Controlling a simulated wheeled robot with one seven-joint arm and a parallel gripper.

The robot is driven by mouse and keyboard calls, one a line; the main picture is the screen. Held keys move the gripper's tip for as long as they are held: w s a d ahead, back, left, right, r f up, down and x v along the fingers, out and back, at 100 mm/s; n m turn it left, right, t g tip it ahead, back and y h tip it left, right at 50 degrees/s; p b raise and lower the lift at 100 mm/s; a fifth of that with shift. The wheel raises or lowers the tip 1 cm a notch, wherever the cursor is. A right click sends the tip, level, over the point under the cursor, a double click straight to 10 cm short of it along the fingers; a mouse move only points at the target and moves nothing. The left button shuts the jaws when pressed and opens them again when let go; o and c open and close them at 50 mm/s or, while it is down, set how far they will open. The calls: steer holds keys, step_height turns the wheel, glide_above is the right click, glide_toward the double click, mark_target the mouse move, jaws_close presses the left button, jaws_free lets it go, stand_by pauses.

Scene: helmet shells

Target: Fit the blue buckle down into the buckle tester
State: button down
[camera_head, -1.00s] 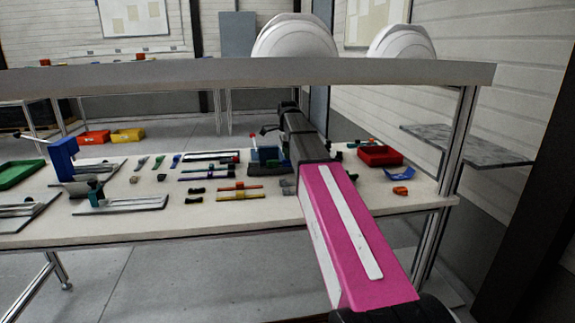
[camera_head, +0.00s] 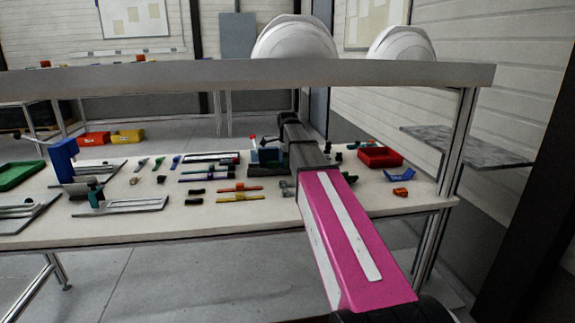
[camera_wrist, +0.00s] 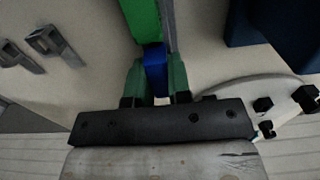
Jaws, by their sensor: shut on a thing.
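The blue buckle (camera_wrist: 155,68) is between the two green fingers of my gripper (camera_wrist: 156,84) in the wrist view. My gripper is shut on it. A long green piece (camera_wrist: 141,18) lies just beyond the buckle; I cannot tell whether they touch. In the head view a blue block on a dark base (camera_head: 268,170), which looks like the buckle tester, stands on the bench just left of my arm's end. A dark blue block (camera_wrist: 270,22) shows at upper right in the wrist view. In the head view my arm hides the gripper and buckle.
Small straps and buckles (camera_head: 240,188) lie on the bench (camera_head: 260,215) left of my arm. A red bin (camera_head: 380,156) and a blue tray (camera_head: 399,175) stand to its right. A shelf (camera_head: 230,73) with white helmets (camera_head: 295,38) crosses above. Two grey metal parts (camera_wrist: 48,44) lie at wrist-view left.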

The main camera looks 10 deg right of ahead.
steer(key=shift+r, duration=0.1)
steer(key=shift+r, duration=0.55)
steer(key=r, duration=0.1)
steer(key=a+r, duration=0.1)
steer(key=r, duration=0.1)
steer(key=shift+s+r, duration=0.15)
steer(key=shift+r, duration=0.05)
steer(key=s+a+r, duration=0.3)
steer(key=a+r, duration=0.3)
steer(key=a, duration=0.4)
steer(key=w+d, duration=0.2)
steer(key=w, duration=0.9)
steer(key=w+d, duration=0.2)
steer(key=w, duration=0.8)
steer(key=shift+w, duration=0.4)
steer(key=shift+f, duration=0.1)
steer(key=shift+f, duration=2.8)
steer(key=shift+f, duration=1.5)
